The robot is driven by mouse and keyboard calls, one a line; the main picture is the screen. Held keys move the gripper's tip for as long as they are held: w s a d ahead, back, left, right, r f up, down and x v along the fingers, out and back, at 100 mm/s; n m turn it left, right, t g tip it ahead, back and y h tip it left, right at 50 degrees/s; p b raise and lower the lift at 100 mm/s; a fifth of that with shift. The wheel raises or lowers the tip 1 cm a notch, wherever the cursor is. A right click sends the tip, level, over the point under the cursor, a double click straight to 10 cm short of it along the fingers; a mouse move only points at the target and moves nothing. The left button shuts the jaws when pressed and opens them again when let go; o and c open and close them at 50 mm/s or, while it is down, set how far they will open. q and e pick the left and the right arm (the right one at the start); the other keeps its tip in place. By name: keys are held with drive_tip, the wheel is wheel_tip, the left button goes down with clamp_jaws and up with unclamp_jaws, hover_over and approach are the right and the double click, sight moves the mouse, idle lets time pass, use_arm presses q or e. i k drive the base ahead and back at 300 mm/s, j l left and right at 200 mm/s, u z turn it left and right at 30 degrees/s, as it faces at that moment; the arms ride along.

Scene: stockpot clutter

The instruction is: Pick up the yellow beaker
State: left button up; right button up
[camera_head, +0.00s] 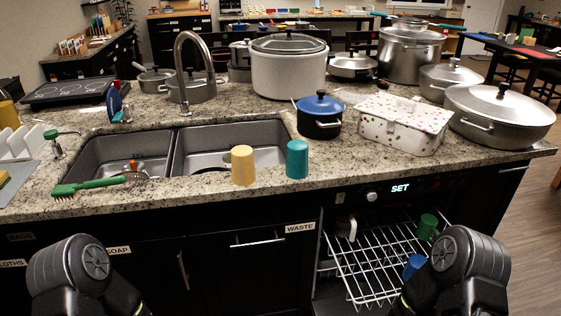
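My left arm shows at the bottom left and my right arm at the bottom right, both below and well apart from the beaker. Neither gripper's fingers show in the view, so I cannot see what they hold.
The double sink (180,150) lies behind the beaker. A green brush (90,186) lies at the left front edge. A blue-lidded pot (319,115) and a patterned box (403,124) stand behind right. An open dishwasher rack (375,265) juts out below, holding cups.

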sight(243, 172)
drive_tip(key=i+j, duration=0.15)
drive_tip(key=j, duration=0.2)
drive_tip(key=i+j, duration=0.15)
drive_tip(key=j, duration=0.15)
drive_tip(key=i+j, duration=0.15)
drive_tip(key=j, duration=0.2)
drive_tip(key=i+j, duration=0.15)
drive_tip(key=j, duration=0.2)
drive_tip(key=z, duration=1.45)
